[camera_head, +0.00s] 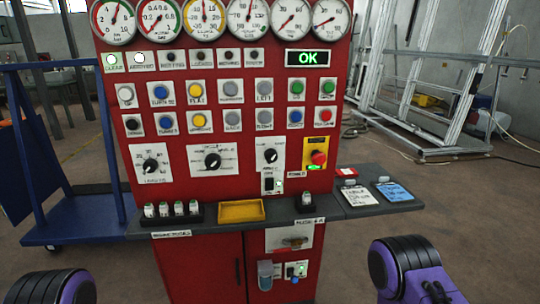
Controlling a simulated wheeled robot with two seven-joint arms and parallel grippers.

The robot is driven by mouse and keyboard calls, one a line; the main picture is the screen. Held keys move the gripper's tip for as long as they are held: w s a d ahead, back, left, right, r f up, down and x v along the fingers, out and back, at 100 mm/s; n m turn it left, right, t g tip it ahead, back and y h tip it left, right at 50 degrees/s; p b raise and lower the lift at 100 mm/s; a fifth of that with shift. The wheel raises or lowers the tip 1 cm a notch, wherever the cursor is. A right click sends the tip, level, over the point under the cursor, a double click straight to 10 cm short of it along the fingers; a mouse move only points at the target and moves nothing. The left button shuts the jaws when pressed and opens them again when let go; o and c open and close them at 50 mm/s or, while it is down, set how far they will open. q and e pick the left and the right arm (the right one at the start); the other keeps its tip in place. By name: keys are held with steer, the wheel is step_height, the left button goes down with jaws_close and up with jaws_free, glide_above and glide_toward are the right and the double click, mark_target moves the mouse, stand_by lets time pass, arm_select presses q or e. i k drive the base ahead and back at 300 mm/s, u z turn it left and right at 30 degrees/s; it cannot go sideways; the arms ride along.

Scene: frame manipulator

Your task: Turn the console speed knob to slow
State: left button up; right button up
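The red console (220,80) stands upright straight ahead. Its panel has three black rotary knobs on white plates: a left knob (151,165), a middle knob (212,161) and a right knob (271,156). The plate lettering is too small to read, so I cannot tell which one is the speed knob or its exact setting. Purple and black parts of my arms show at the bottom left and bottom right corners, apart from the console. Neither gripper's fingers are in view.
Gauges, coloured buttons and a green OK display (307,58) fill the upper panel. A red emergency button (318,158) sits right of the knobs. A shelf (375,207) below holds a yellow tray (242,211) and small bottles. A blue cart (75,228) stands left.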

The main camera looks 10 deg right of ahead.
mark_target(271, 154)
steer(key=k, duration=0.25)
steer(key=z, duration=0.7)
steer(key=i, duration=1.15)
steer(key=u, duration=0.15)
